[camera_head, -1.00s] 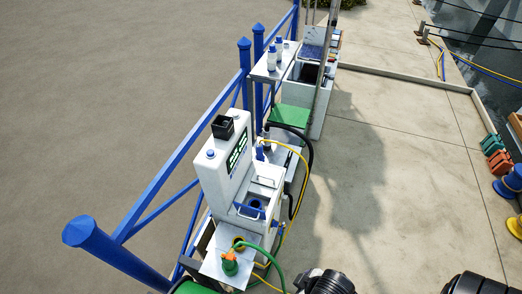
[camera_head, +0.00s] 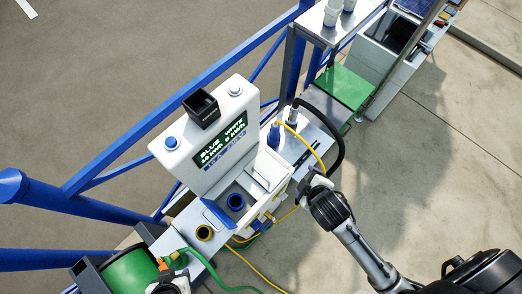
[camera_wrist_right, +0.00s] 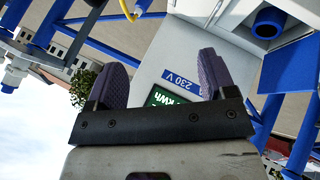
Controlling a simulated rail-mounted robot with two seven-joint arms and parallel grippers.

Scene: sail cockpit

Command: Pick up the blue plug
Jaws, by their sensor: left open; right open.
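The blue plug (camera_head: 273,134) stands on the metal shelf just right of the white power pedestal (camera_head: 208,135) in the head view, with a yellow cable at its top. My right gripper (camera_head: 308,182) is below and right of the plug, apart from it. In the right wrist view, its two purple fingers (camera_wrist_right: 162,80) are spread with nothing between them; the pedestal's display shows behind. My left gripper (camera_head: 172,284) is at the bottom edge, beside the green hose, partly cut off; its fingers are hard to make out.
A blue socket (camera_head: 236,201) with a raised lid is on the pedestal's front. A black cable (camera_head: 336,140) loops right of the plug. A green hose reel (camera_head: 132,272) stands at lower left. Blue railing (camera_head: 110,165) runs behind. Open paving (camera_head: 420,180) lies right.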

